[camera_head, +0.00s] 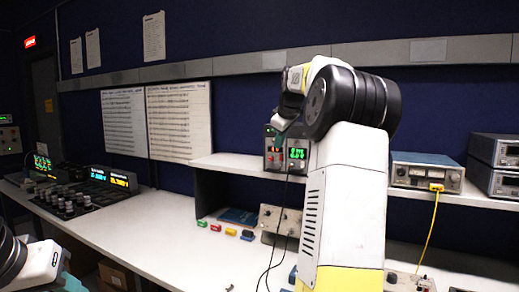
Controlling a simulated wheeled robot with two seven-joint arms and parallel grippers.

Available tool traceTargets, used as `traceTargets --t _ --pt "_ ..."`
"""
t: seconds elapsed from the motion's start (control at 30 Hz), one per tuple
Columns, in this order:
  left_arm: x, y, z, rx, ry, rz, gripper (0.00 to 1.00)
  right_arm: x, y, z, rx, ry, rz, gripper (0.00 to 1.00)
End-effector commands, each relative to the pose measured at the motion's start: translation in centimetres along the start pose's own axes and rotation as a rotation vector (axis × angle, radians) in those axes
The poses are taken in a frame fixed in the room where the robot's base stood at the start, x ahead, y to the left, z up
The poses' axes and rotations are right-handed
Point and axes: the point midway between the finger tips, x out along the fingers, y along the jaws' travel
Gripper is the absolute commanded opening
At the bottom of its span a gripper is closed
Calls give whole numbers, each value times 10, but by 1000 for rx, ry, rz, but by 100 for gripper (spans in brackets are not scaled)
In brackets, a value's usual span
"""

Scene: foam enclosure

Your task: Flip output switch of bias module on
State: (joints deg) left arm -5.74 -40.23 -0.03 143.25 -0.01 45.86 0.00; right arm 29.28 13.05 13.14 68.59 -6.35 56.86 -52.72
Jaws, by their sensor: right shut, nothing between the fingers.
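A small module with red and green lit displays (297,156) stands on the raised shelf, left of my right forearm. It may be the bias module; no label can be read. Its output switch cannot be made out. My right gripper (281,127) is shut and empty, at the upper left front of this module in the picture. It covers part of the module's top; whether it touches cannot be told. My left arm shows at the lower left edge, with a teal part of its gripper (74,283) cut off by the frame.
A grey-blue instrument (427,160) with a yellow cable stands right on the shelf. Stacked units (494,150) are at far right. Coloured blocks (231,232) and a knobbed box (280,219) sit on the bench (150,235). Dark cables hang from the module. A console (70,200) stands left.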

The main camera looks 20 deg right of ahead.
Motion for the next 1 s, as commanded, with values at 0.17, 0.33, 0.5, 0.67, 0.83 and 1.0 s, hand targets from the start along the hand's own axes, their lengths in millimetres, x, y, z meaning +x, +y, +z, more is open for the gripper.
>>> traceTargets --t 0.17,0.33,0.5,0.67,0.83,1.0 --pt "0 0 0 0 -2 0 36 -35 8 -2 1 -1 -1 0" --pt "0 0 0 0 -2 0 36 -59 13 -2 0 -2 -5 0" --pt "0 0 0 0 -2 0 36 -69 15 -2 0 -3 -6 0" --pt "0 0 0 0 -2 0 36 -70 16 -2 0 -3 -6 0" --pt "0 0 0 0 -2 0 36 -70 16 -2 0 -3 -6 0" --pt "0 0 0 0 -2 0 36 -70 15 -3 0 -3 -6 0"
